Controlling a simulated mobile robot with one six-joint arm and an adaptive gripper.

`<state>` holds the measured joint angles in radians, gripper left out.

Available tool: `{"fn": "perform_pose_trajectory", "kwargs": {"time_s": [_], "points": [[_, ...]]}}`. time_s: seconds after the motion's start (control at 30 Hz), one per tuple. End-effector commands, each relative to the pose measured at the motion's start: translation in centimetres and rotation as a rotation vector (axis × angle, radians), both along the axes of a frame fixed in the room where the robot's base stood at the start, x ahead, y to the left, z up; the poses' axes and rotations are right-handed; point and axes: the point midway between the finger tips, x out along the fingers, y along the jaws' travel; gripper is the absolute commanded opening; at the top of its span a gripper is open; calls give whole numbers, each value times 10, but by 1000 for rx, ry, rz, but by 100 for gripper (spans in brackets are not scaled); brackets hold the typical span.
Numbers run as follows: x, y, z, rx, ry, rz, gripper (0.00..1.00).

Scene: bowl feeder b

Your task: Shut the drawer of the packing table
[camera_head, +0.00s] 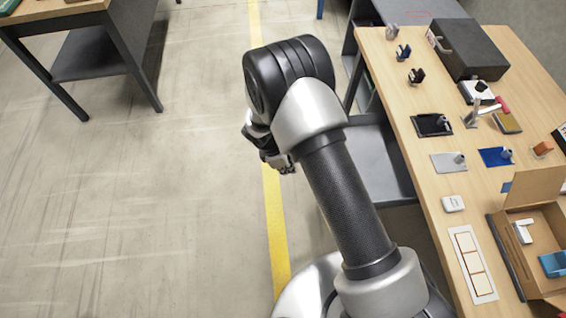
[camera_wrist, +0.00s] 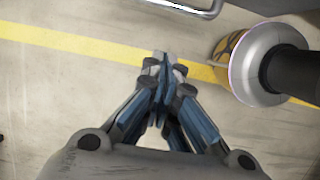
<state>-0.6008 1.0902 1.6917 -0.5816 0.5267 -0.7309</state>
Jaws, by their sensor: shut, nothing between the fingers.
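The packing table (camera_head: 420,160) with a light wooden top stands at the right in the head view. Its drawer front cannot be made out there; my arm and the tabletop cover much of that side. In the wrist view, a shiny metal bar handle (camera_wrist: 196,9) shows at the top edge, beside a grey surface; it looks like a drawer handle, but the drawer's opening is out of frame. My gripper (camera_wrist: 162,66) is shut and empty, below the handle in the picture and apart from it. In the head view, my gripper (camera_head: 280,162) is partly hidden behind my wrist, left of the table.
A yellow floor line (camera_head: 276,220) runs beneath my arm. The tabletop holds a black case (camera_head: 468,48), a cardboard box (camera_head: 535,187), a white card strip (camera_head: 471,262) and several small parts. Another table (camera_head: 60,18) stands at the upper left. The floor at left is clear.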

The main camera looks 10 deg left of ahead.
Motion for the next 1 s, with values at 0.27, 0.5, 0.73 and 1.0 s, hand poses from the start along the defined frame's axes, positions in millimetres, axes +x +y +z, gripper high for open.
{"fn": "perform_pose_trajectory", "kwargs": {"time_s": [0.27, 0.5, 0.73, 1.0], "points": [[10, -33, -13, 0, -1, -3, 0], [12, -40, -13, 0, 0, -1, 0], [12, -40, -13, 0, 0, -1, 0], [18, -61, -14, 0, 0, -5, 0]]}}
